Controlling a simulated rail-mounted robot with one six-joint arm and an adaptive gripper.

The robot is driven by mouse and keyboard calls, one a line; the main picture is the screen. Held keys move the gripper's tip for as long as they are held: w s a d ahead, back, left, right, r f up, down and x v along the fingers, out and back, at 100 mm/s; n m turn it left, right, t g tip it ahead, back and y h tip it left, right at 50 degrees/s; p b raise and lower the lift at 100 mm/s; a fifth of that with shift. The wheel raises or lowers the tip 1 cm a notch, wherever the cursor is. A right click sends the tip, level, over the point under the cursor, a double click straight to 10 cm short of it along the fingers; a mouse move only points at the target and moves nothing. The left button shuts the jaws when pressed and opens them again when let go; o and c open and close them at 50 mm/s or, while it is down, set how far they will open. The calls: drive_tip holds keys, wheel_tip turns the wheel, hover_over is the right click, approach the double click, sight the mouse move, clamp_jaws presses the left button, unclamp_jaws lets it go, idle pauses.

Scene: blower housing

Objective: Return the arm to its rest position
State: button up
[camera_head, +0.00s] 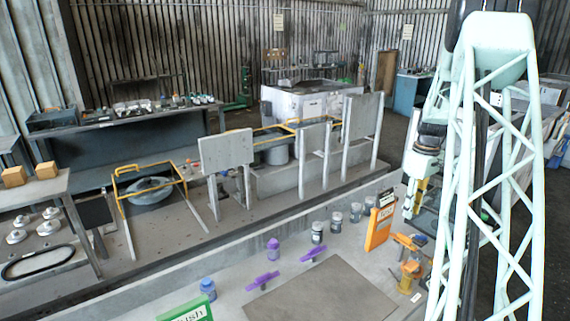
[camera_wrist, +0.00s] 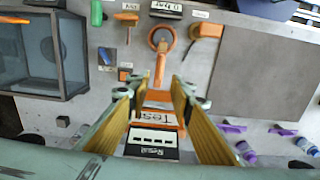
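My gripper (camera_wrist: 156,88) shows in the wrist view with its two yellow-padded fingers spread apart and nothing between them. In the head view my gripper (camera_head: 411,205) hangs pointing down from my pale lattice arm, at the right above the bench. It appears close to an orange panel (camera_head: 378,228) standing on the bench; I cannot tell the exact gap. In the wrist view an orange "Test" piece (camera_wrist: 155,116) and a black and white "Reset" label (camera_wrist: 152,143) show below, between the fingers. My arm hides part of the right side in the head view.
An orange tool (camera_head: 410,270) stands on the bench near my arm. A flat grey plate (camera_head: 320,292) lies at the front. A glass-sided box (camera_wrist: 45,50) is at left in the wrist view.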

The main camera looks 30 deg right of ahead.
drive_tip(key=w+a+r+b, duration=0.1)
drive_tip(key=w+a+r, duration=0.1)
drive_tip(key=a+r, duration=0.6)
drive_tip(key=w+a+r, duration=0.1)
drive_tip(key=a+r, duration=0.5)
drive_tip(key=a, duration=0.4)
drive_tip(key=s+a+r+t+b, duration=0.15)
drive_tip(key=a+r, duration=0.25)
drive_tip(key=a, duration=0.5)
drive_tip(key=s+a+r, duration=0.2)
drive_tip(key=a+r, duration=0.2)
drive_tip(key=a, duration=0.4)
drive_tip(key=s+a+r+t+b, duration=0.1)
drive_tip(key=s+a+r, duration=0.1)
drive_tip(key=s+a, duration=0.55)
drive_tip(key=s+a+r, duration=0.3)
drive_tip(key=s+a, duration=0.1)
drive_tip(key=a, duration=0.6)
drive_tip(key=s+a+f+b, duration=0.1)
drive_tip(key=s+a, duration=0.4)
drive_tip(key=s, duration=0.3)
drive_tip(key=s+a+f+m+t, duration=0.1)
drive_tip(key=s+a+f, duration=0.1)
drive_tip(key=s+a, duration=0.3)
drive_tip(key=shift+s+a+f+b, duration=0.15)
drive_tip(key=shift+s+f+b, duration=0.2)
drive_tip(key=shift+s, duration=1.65)
drive_tip(key=shift+r+t, duration=0.15)
drive_tip(key=shift+t, duration=0.1)
